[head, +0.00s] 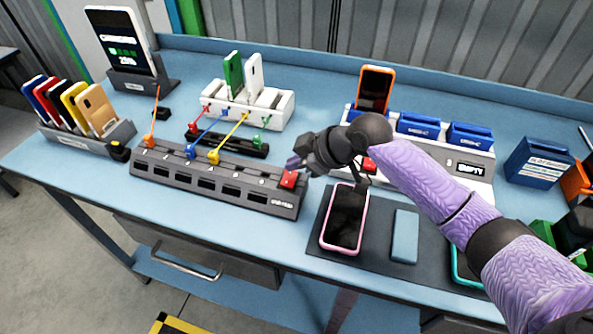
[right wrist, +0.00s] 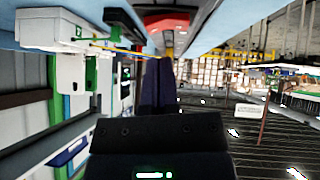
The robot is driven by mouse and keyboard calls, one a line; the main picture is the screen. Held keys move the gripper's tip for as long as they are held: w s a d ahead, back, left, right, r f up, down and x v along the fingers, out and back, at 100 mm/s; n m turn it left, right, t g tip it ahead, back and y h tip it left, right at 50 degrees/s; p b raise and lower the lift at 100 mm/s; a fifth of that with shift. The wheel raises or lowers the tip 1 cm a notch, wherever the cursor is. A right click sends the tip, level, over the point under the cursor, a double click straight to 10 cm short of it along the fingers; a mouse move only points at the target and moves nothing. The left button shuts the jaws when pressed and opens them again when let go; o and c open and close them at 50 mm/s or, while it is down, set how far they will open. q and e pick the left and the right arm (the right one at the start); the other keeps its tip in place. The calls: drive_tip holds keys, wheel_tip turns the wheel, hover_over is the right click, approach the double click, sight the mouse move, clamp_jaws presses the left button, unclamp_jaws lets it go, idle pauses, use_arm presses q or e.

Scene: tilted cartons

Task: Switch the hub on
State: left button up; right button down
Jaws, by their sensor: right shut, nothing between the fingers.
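The hub (head: 215,180) is a long dark grey strip with a row of sockets along its front, lying on the blue table. A red rocker switch (head: 288,180) sits at its right end. I cannot tell whether the switch is lit. My right gripper (head: 293,163) is shut and empty, its tip just above and behind the red switch; I cannot tell whether they touch. In the right wrist view the shut fingers (right wrist: 158,85) point toward a red part (right wrist: 165,14) at the top edge. My left gripper is not in view.
Coloured plugs with cords stand in the hub, and a white charging stand (head: 275,108) is behind. A pink-edged phone (head: 344,217) lies on a dark mat (head: 385,260) to the right. A white dock (head: 440,152) with an orange phone (head: 375,88) stands behind my right arm.

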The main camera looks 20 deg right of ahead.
wheel_tip(320, 180, down, 2)
drive_tip(key=shift+w+d+f, duration=0.1)
drive_tip(key=shift+d, duration=0.05)
